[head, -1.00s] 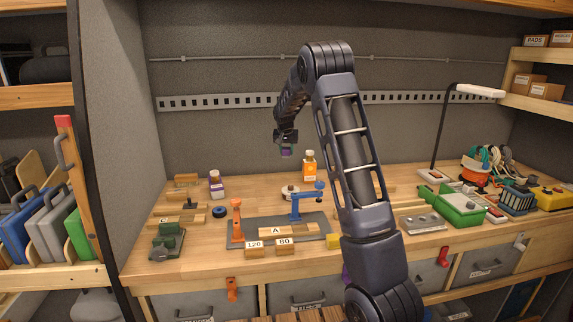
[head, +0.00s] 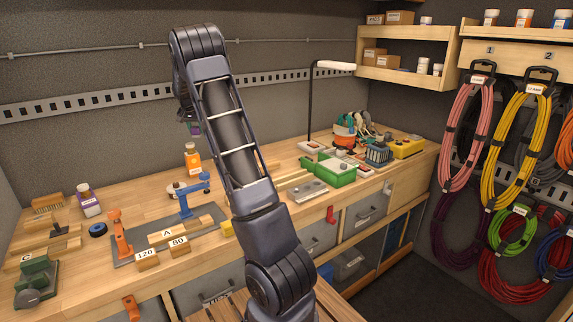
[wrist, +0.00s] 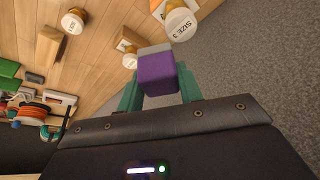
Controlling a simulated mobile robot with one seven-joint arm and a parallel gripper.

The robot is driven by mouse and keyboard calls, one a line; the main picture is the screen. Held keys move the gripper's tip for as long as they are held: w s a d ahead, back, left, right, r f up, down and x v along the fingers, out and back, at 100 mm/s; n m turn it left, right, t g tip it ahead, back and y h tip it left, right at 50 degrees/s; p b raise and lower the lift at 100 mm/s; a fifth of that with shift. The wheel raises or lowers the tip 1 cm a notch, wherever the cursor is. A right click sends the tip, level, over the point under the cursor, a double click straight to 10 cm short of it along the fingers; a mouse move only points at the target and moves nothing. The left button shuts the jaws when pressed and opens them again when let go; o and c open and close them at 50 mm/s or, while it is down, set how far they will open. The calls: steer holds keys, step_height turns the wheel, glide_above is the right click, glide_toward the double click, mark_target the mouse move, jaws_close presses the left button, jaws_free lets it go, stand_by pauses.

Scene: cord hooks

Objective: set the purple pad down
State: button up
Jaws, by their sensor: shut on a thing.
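The purple pad (wrist: 157,75), a small block with a grey layer on its far edge, is held between the teal fingertips of my gripper (wrist: 159,88) in the wrist view. My gripper is shut on it. In the head view the pad (head: 195,129) shows only as a small purple patch beside my arm, above the back of the workbench (head: 140,208). It is raised clear of the bench top. My arm hides most of my gripper there.
An orange bottle (head: 192,160) stands below the pad, and a purple-labelled bottle (head: 88,200) at left. A green box (head: 334,170) stands right. Coiled cords (head: 518,115) hang on the right wall.

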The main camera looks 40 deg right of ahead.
steer(key=s+d+m+g+h, duration=0.1)
steer(key=s+d+m, duration=0.35)
steer(key=d, duration=0.95)
steer(key=s+d+m+g, duration=0.1)
steer(key=s+d+m, duration=0.3)
steer(key=d, duration=1)
steer(key=s+d+m+g+h, duration=0.1)
steer(key=s+d+m, duration=0.35)
steer(key=d, duration=0.95)
steer(key=shift+n, duration=0.9)
steer(key=f, duration=0.6)
steer(key=s+f, duration=0.1)
steer(key=f, duration=1.2)
steer(key=shift+s+a+f, duration=0.15)
steer(key=shift+s+f, duration=0.05)
steer(key=shift+s, duration=0.1)
steer(key=shift+f, duration=0.15)
steer(key=o, duration=1)
